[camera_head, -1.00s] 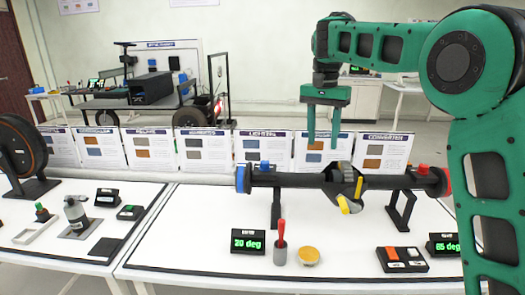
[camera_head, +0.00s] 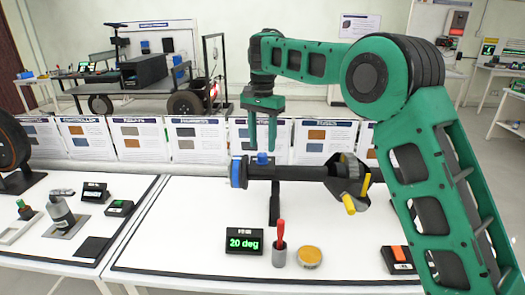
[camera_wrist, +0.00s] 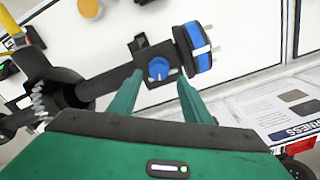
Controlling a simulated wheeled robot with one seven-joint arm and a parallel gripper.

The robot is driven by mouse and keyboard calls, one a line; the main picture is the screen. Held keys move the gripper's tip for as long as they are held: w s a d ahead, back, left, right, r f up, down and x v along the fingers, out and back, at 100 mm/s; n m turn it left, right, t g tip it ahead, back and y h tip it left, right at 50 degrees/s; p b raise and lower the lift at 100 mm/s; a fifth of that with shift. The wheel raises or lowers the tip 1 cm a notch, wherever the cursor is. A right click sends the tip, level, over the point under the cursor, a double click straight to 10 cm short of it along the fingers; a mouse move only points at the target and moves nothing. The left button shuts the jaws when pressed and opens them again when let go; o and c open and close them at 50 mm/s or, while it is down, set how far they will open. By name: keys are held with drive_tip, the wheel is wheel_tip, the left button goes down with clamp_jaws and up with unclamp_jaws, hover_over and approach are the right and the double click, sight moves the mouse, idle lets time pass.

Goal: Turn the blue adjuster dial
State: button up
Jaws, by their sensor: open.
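A dark axle tube (camera_head: 308,172) lies across a stand above the white table. A blue knob (camera_head: 262,158) sits on a dark clamp near its left end. A blue disc with a pale mark (camera_head: 238,172) caps that end. I cannot tell which blue part is the adjuster dial. My gripper (camera_head: 262,149) is open and points down above the knob. In the wrist view the knob (camera_wrist: 158,68) shows between my fingertips (camera_wrist: 160,74), with no clear contact. The blue disc (camera_wrist: 196,48) is just beside the right finger. A display (camera_head: 244,241) reads 20 deg.
A dark hub with yellow pieces (camera_head: 348,185) is on the axle to the right. A red-handled tool in a cup (camera_head: 279,245) and a yellow round piece (camera_head: 309,257) stand in front. Upright info cards (camera_head: 198,140) line the back.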

sight(262, 154)
drive_tip(key=shift+d+f, duration=0.1)
drive_tip(key=shift+f, duration=1.55)
drive_tip(key=c, duration=1)
drive_tip(key=shift+c, duration=0.2)
